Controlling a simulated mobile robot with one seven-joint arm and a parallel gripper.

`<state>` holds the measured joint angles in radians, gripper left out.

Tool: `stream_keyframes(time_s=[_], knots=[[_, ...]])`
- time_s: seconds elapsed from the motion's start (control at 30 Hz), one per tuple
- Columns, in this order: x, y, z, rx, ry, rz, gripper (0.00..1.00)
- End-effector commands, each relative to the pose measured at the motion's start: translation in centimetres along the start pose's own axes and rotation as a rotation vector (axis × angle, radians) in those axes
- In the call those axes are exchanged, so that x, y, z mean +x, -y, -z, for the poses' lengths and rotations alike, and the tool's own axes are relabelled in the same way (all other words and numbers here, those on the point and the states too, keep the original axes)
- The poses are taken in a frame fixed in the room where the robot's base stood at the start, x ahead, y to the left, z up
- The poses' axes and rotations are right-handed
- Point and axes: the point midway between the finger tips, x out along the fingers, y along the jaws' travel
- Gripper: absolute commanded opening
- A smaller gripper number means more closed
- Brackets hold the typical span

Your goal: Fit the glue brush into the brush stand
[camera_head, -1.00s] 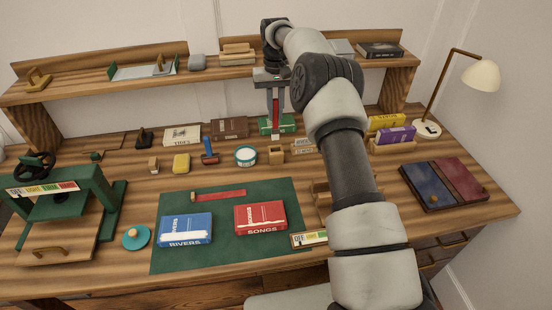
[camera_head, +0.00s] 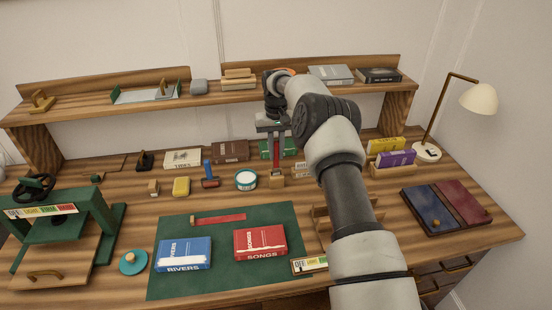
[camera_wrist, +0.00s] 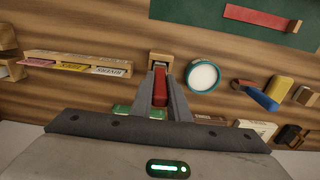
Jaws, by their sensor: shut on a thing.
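My gripper (camera_head: 277,150) points down near the back middle of the desk, shut on the red glue brush (camera_head: 277,157). The brush hangs upright between the fingers; it also shows red in the wrist view (camera_wrist: 160,86). The brush stand (camera_head: 277,182), a small wooden block with an opening, is directly below. In the wrist view the stand (camera_wrist: 161,57) lies just beyond the fingertips, in line with the brush. The brush's lower end is at the stand's top in the head view; I cannot tell whether it is inside the opening.
A teal-rimmed pot (camera_head: 245,180) stands close left of the stand, with a blue-handled tool (camera_head: 208,174) farther left. A green book (camera_head: 266,149) is behind the gripper. A wooden card rack (camera_wrist: 85,60) is close on the other side. The shelf (camera_head: 215,95) runs above.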

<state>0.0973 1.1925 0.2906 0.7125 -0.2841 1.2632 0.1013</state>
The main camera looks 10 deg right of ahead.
Motion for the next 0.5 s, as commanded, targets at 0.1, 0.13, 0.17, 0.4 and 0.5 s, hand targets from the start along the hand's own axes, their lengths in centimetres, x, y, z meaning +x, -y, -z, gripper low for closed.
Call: stream_keyframes(time_s=[0.1,0.13,0.17,0.4,0.5], knots=[[2.0,0.0,-0.1,0.0,0.003,0.001,0.0],[2.3,0.0,-0.1,0.0,0.002,0.001,0.0],[2.4,0.0,0.0,0.0,0.001,0.001,0.0],[2.5,0.0,0.0,0.0,0.0,0.001,0.0],[2.8,0.1,0.0,-0.001,0.0,0.001,0.0]])
